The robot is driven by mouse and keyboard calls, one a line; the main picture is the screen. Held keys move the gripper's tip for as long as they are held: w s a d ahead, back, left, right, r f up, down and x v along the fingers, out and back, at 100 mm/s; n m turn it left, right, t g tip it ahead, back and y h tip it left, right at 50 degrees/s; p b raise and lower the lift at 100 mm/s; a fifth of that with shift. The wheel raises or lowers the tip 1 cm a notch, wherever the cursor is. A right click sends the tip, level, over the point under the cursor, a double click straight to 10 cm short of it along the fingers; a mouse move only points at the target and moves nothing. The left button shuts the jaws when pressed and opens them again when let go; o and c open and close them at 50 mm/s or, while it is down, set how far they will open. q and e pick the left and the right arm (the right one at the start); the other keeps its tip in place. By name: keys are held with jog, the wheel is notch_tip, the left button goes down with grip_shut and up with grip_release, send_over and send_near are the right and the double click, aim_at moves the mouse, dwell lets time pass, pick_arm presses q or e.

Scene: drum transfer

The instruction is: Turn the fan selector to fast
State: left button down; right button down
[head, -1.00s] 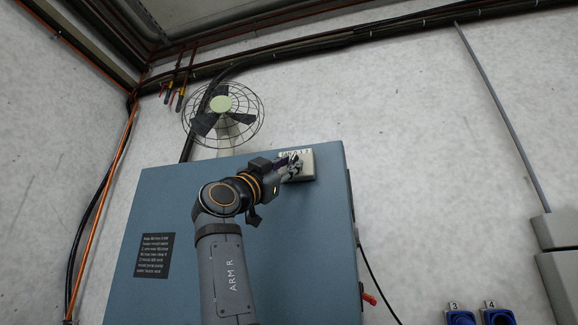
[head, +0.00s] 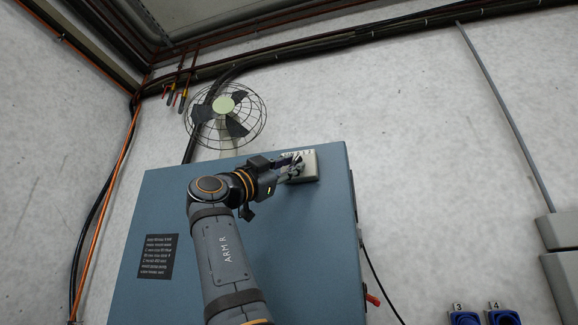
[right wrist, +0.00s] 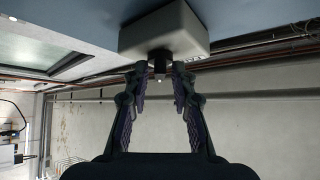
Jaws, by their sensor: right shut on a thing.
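The fan selector is a pale box (head: 310,169) with small markings along its top edge, mounted near the upper right corner of the blue panel (head: 255,225). In the right wrist view the box (right wrist: 165,30) is close, with a short dark knob (right wrist: 159,56) on its face. My right gripper (head: 297,167) is at the box, and its fingertips in the right wrist view (right wrist: 159,69) are shut on the knob from both sides. Which marking the knob points to cannot be read. The wire-caged fan (head: 225,117) is on the wall above the panel. My left gripper is out of view.
A dark text plate (head: 158,257) is on the panel's left side. A red lever (head: 373,299) is at the panel's right edge. Blue sockets (head: 464,318) sit at the lower right. The wall right of the panel is mostly bare.

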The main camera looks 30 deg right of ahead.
jog(key=c, duration=1.4)
grip_release()
jog(key=shift+c, duration=0.2)
jog(key=shift+o, duration=0.3)
jog(key=shift+w, duration=0.1)
jog(key=v, duration=1.2)
jog(key=shift+d, duration=0.15)
